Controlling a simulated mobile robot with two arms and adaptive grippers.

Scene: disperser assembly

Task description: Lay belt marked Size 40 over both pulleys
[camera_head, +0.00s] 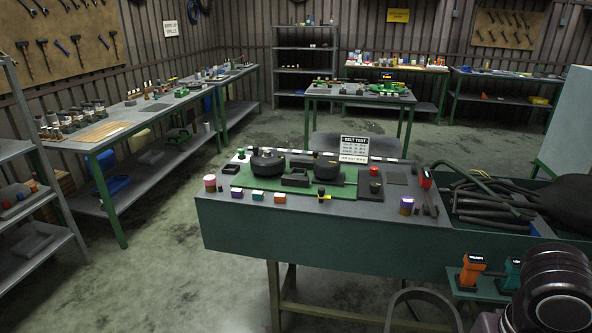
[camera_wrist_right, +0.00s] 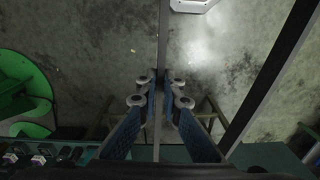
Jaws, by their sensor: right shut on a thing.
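Two dark round pulleys, the left one (camera_head: 267,161) and the right one (camera_head: 327,166), stand on a green plate (camera_head: 258,184) on the bench, with no belt visible around them. A dark grey belt loop (camera_head: 421,292) shows in part at the bottom of the head view, below the bench front. In the right wrist view my right gripper (camera_wrist_right: 160,98) is shut on a thin strip of this belt (camera_wrist_right: 163,40), seen edge-on between the blue-padded fingers. No size mark is readable on it. My left gripper is not in view.
A bin (camera_head: 460,214) with several dark belts or hoses fills the bench's right end. A "Belt test" sign (camera_head: 354,149) stands behind the pulleys. Small coloured blocks and jars line the bench front. Orange (camera_head: 470,271) and teal tools sit at the lower right.

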